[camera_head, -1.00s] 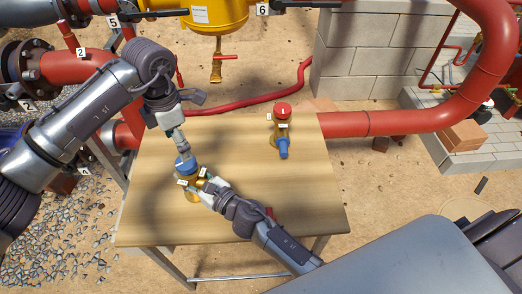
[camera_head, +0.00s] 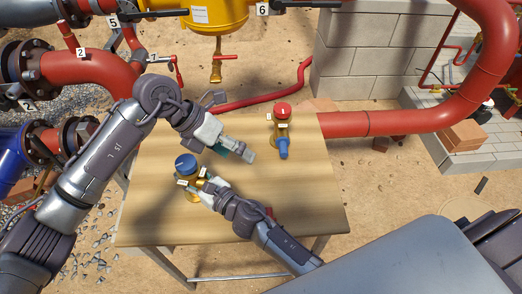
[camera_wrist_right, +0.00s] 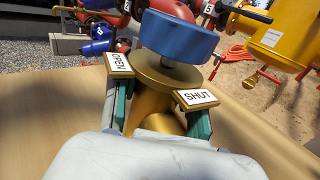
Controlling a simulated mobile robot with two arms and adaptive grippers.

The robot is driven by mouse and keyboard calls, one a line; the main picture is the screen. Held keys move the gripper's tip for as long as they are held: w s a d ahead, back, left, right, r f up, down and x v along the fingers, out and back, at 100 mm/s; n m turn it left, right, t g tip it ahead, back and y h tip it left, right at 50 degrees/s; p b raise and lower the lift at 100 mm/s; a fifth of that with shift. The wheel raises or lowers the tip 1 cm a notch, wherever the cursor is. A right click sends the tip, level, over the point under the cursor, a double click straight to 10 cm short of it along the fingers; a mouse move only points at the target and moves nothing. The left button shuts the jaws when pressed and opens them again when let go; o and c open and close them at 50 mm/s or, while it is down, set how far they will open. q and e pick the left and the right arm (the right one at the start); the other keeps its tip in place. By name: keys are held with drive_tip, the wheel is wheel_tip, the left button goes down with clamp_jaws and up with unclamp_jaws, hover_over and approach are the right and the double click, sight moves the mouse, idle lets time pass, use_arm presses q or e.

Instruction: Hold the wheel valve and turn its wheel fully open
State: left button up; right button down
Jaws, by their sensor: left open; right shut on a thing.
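The wheel valve (camera_head: 188,194) stands upright on the wooden table, a brass body with a blue wheel (camera_head: 185,164) on top. In the right wrist view the blue wheel (camera_wrist_right: 178,38) sits above the brass body (camera_wrist_right: 152,112), between an OPEN label (camera_wrist_right: 119,65) and a SHUT label (camera_wrist_right: 195,97). My right gripper (camera_head: 203,186) is shut on the valve body from the near right side; its teal fingers flank the body below the wheel. My left gripper (camera_head: 248,154) is open and empty, above the table to the right of the wheel, apart from it.
A second brass valve with a red knob (camera_head: 283,110) and a blue outlet stands towards the back right of the table (camera_head: 310,190). The table's right part is clear. Red pipes (camera_head: 400,122) and a yellow vessel (camera_head: 215,15) lie beyond the table.

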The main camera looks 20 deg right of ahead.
use_arm(q)
drive_tip(key=s+d+r+n+t+h, duration=0.1)
drive_tip(key=s+d+n+h, duration=0.3)
drive_tip(key=n+h, duration=0.5)
drive_tip(key=shift+d+r+n, duration=0.35)
drive_tip(key=shift+r+n, duration=0.25)
drive_tip(key=shift+n, duration=0.4)
drive_tip(key=n+t, duration=1.1)
drive_tip(key=n, duration=1.3)
approach(178, 170)
drive_tip(key=d, duration=0.1)
drive_tip(key=shift+y, duration=0.3)
drive_tip(key=x, duration=1.2)
drive_tip(key=shift+w+a+r, duration=0.1)
drive_tip(key=shift+w+a, duration=0.05)
